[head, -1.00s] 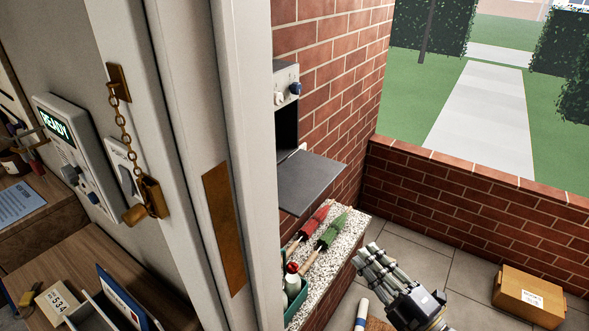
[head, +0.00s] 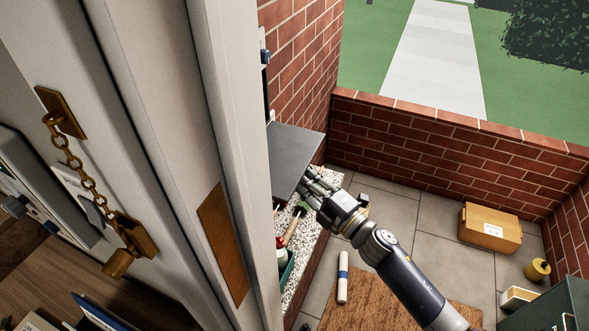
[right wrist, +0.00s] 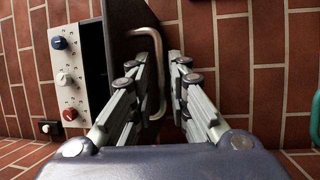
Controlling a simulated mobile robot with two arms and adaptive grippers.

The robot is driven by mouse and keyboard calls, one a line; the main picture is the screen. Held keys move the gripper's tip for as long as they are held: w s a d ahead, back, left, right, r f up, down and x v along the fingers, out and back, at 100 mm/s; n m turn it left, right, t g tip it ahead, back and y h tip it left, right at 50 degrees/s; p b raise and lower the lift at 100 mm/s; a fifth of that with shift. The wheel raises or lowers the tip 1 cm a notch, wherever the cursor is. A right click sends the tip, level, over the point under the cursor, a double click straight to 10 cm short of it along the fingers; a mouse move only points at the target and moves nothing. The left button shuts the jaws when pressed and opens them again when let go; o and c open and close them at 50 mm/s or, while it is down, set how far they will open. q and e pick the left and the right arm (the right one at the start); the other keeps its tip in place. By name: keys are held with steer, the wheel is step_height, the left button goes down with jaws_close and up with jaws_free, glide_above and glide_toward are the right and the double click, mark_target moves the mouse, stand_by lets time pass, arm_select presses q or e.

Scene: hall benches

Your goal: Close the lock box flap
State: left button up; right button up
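The lock box flap (head: 295,155) is a dark grey panel that stands open, sticking out from the brick wall. The lock box (right wrist: 72,70) shows in the right wrist view with blue, white and red knobs and a dark opening. In the head view my right gripper (head: 310,182) is at the flap's outer lower edge; contact is unclear. My left gripper is not in view.
The white door edge (head: 215,150) with a brass chain (head: 75,165) stands at the left. A speckled ledge (head: 325,225) with tools is below the flap.

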steer(key=shift+x, duration=0.9)
steer(key=shift+c, duration=0.5)
jaws_close()
